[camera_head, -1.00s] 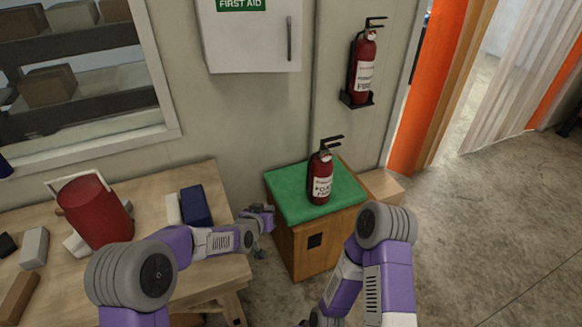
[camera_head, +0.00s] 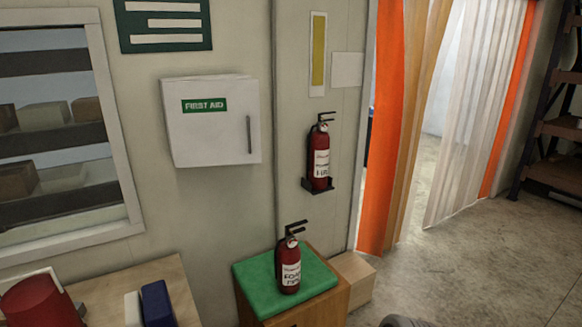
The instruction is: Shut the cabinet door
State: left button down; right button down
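A white first aid cabinet (camera_head: 212,140) hangs on the wall left of centre. Its front door carries a green FIRST AID label (camera_head: 204,105) and a dark upright handle (camera_head: 249,134) near the right edge. The door looks flush or nearly so; I cannot tell whether a small gap is left. A wooden cabinet (camera_head: 325,308) with a green top (camera_head: 257,285) stands on the floor below; most of its front is cut off by the bottom edge. Neither of my grippers is in view. Only a grey piece of my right arm shows at the bottom edge.
A fire extinguisher (camera_head: 289,266) stands on the green top, and another (camera_head: 319,156) hangs on the wall. A workbench (camera_head: 115,290) with a red container (camera_head: 38,302) is at lower left. A doorway with orange and clear strips (camera_head: 385,130) is at right.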

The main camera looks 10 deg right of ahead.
aim_at(212, 122)
jog(key=z, duration=1.55)
jog(key=i, duration=0.8)
jog(key=u, duration=2.4)
